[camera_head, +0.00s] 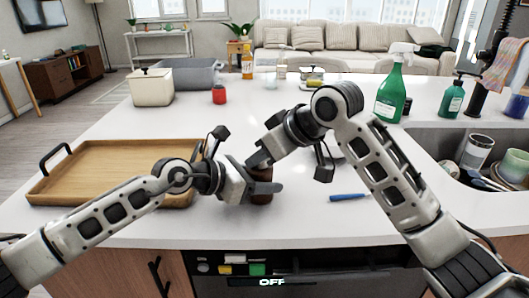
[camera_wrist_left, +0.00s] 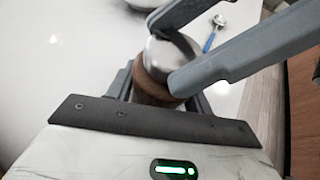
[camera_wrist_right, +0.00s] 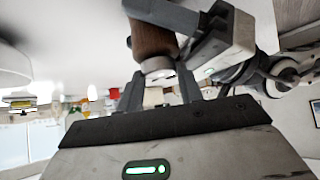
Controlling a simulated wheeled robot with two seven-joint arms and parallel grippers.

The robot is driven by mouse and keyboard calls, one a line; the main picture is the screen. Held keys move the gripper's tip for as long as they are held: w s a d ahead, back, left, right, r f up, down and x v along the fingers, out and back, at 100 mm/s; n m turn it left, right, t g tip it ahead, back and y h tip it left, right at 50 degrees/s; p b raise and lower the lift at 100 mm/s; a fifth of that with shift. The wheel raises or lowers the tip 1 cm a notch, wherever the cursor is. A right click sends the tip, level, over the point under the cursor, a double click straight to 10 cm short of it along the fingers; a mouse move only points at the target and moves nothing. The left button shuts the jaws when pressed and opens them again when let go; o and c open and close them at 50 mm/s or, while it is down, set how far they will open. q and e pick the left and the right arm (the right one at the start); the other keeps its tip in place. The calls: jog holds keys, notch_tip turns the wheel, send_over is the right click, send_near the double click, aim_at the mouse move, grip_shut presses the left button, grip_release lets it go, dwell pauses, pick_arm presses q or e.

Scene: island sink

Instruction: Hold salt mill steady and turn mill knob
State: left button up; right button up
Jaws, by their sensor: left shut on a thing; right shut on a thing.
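The salt mill (camera_head: 262,198) has a brown wooden body and stands upright near the counter's front edge, largely hidden by my grippers. My left gripper (camera_head: 262,188) is shut around its body from the left. In the left wrist view the brown body (camera_wrist_left: 150,88) sits between the left fingers. My right gripper (camera_head: 261,163) is shut at the top of the mill, above the left one. The silvery mill knob (camera_wrist_left: 170,58) shows between the right gripper's fingers in the left wrist view. The knob also shows in the right wrist view (camera_wrist_right: 157,66).
A wooden tray (camera_head: 105,165) lies to the left, behind my left arm. A blue-handled utensil (camera_head: 348,197) lies right of the mill. A green spray bottle (camera_head: 391,95) and a sink (camera_head: 440,150) with dishes are at right. Free counter lies behind the mill.

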jog(key=shift+m+t, duration=0.3)
jog(key=shift+m, duration=0.2)
jog(key=shift+h, duration=0.3)
jog(key=o, duration=1)
jog(key=shift+s+a, duration=0.1)
jog(key=v, duration=0.8)
pick_arm(q)
jog(key=o, duration=1.2)
